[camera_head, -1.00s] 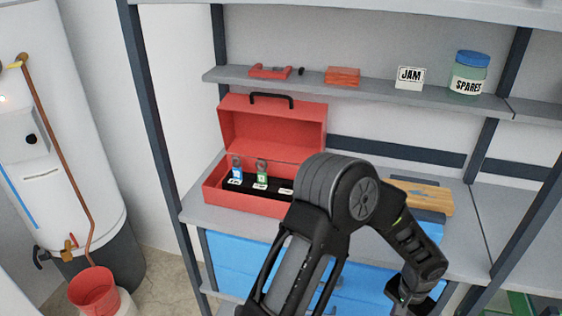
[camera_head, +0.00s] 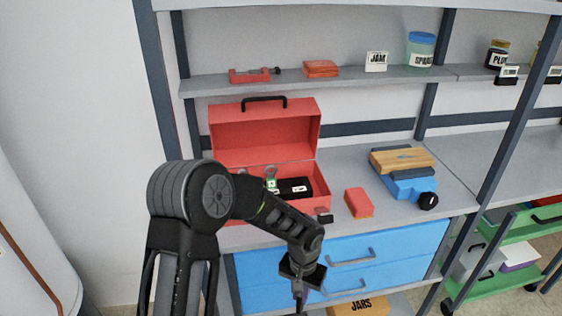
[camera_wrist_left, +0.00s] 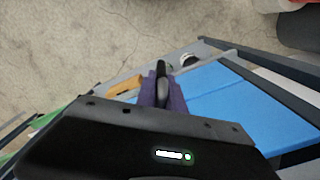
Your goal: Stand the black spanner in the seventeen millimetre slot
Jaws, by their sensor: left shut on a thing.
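My left gripper (camera_head: 301,293) hangs low in front of the blue drawers in the head view, below the worktop. In the left wrist view its purple fingers (camera_wrist_left: 176,95) are shut on a slim black thing, seemingly the black spanner (camera_wrist_left: 161,72), mostly hidden by the gripper. The open red toolbox (camera_head: 266,132) stands on the worktop. It holds a black slotted rack (camera_head: 292,186) with small white labels, whose numbers are too small to read. A spanner with a green tag (camera_head: 271,178) stands in the rack. My arm hides the rack's left part. My right gripper is not in view.
A red-orange block (camera_head: 358,203) and a blue tool with a wooden board (camera_head: 403,160) lie right of the toolbox. The shelf above holds a red clamp (camera_head: 250,76), a JAM card (camera_head: 376,61) and a SPARES jar (camera_head: 420,49). Blue drawers (camera_head: 390,250) are below.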

